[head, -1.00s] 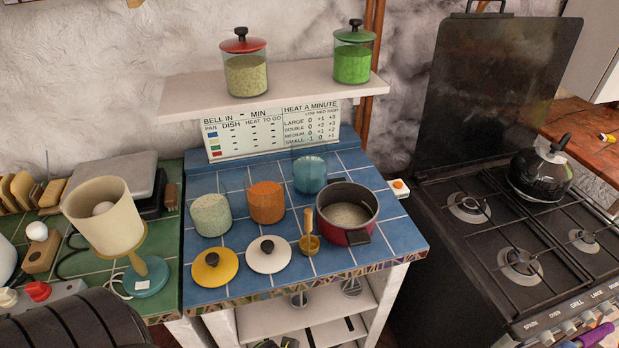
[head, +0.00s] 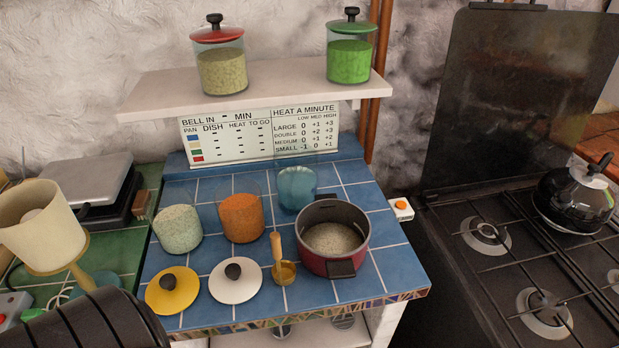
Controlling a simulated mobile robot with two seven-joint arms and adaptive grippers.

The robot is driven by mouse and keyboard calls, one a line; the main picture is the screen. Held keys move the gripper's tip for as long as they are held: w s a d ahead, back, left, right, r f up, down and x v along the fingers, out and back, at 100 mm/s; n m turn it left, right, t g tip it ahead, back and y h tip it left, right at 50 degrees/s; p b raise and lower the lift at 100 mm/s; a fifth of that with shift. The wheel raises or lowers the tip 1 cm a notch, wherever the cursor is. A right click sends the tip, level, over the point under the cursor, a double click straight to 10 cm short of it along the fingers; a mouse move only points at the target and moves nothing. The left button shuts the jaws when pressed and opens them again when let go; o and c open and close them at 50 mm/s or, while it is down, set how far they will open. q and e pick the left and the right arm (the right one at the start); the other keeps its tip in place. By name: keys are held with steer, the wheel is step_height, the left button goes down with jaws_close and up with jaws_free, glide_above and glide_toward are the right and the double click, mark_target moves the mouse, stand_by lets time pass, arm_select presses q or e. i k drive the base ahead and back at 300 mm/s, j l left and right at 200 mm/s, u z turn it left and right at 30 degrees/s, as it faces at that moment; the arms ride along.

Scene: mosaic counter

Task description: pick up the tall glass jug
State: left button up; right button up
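A clear glass vessel (head: 297,187) with blue-tinted lower part stands on the blue tiled counter, behind the red pot; it looks like the tall glass jug. Its clear upper part is faint against the sign and tiles, and I cannot make out a handle. The pot's rim lies close to its lower right. Neither gripper shows in the head view. A dark ribbed part at the bottom left seems to be my own arm, and nothing is seen held.
A red pot (head: 332,238), orange-filled jar (head: 241,218), pale-filled jar (head: 177,230), yellow lid (head: 173,291), white lid (head: 236,282) and wooden-handled scoop (head: 278,258) crowd the counter (head: 388,262). A shelf (head: 283,99) with two lidded jars overhangs the back. A stove stands right.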

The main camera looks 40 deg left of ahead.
mark_target(296, 164)
steer(key=u, duration=1.45)
